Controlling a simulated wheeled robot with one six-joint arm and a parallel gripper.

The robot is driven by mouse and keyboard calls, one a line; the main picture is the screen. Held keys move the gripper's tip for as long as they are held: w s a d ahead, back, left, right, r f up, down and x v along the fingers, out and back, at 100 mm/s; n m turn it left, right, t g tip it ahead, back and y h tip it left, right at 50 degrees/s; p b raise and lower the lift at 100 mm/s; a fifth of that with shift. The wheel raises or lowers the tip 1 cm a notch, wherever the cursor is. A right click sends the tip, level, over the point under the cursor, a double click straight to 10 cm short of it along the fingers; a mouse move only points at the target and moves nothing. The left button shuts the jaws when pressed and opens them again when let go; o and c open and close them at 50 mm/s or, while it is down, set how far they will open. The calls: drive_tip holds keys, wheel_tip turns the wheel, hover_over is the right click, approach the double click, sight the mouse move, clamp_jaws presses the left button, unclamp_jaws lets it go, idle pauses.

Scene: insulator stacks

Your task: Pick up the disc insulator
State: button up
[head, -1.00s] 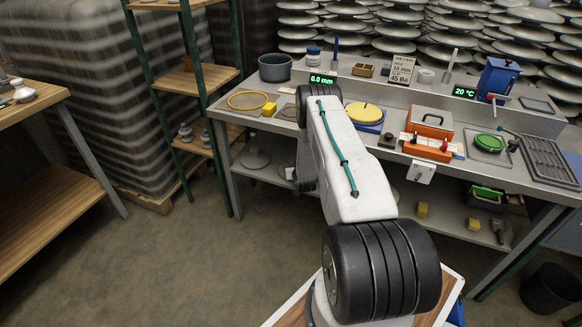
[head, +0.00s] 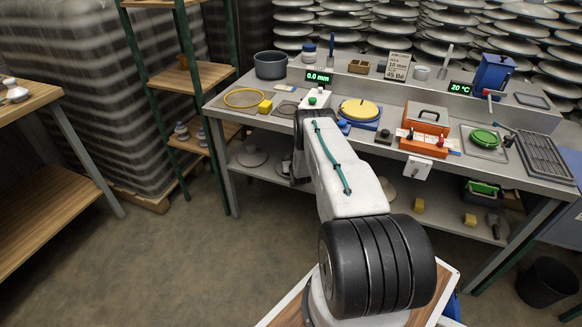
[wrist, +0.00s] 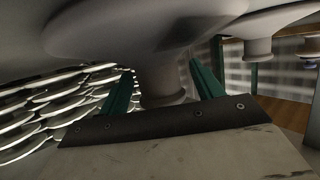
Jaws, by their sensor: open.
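A disc insulator (wrist: 150,30) fills the upper middle of the wrist view, a wide grey dish with a narrower cap below it in the picture. My gripper (wrist: 161,70) is open, with one green finger on each side of that cap. The fingers look apart from the cap; whether either touches is hard to tell. In the head view the gripper is hidden behind my arm at the bench's lower shelf. Another disc insulator (head: 252,156) sits on that shelf to the left. A second, partly hidden one (head: 388,190) shows right of my arm.
More insulators (wrist: 257,48) hang into the wrist view at right. The grey bench top (head: 225,107) lies above the lower shelf. A green-post rack (head: 190,75) stands left of the bench. Yellow blocks (head: 417,206) lie on the lower shelf at right. Floor (head: 190,260) at left is clear.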

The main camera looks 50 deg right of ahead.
clamp_jaws()
drive_tip(key=shift+w+d+r, duration=0.1)
drive_tip(key=shift+r, duration=0.1)
